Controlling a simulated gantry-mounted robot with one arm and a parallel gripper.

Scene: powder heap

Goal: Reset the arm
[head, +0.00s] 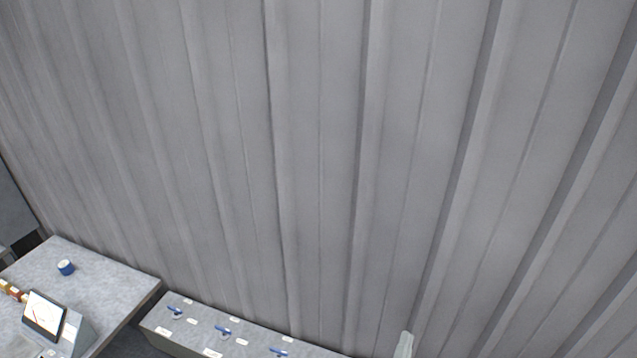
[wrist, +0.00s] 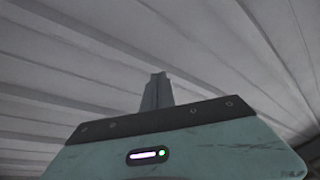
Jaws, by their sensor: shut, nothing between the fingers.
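My gripper (wrist: 157,90) shows in the wrist view, with its grey fingers together and nothing between them. Behind the fingers is only the pale ribbed surface. In the head view, a pale grey-green piece of my arm (head: 404,345) pokes up at the bottom edge. The rest of the arm is out of the frame there.
A grey table (head: 110,282) at the lower left holds a blue round item (head: 66,267), a device with a screen (head: 45,315) and small brown containers (head: 12,291). A long grey bench (head: 190,335) carries several blue-handled items. A ribbed grey wall (head: 320,150) fills most of the head view.

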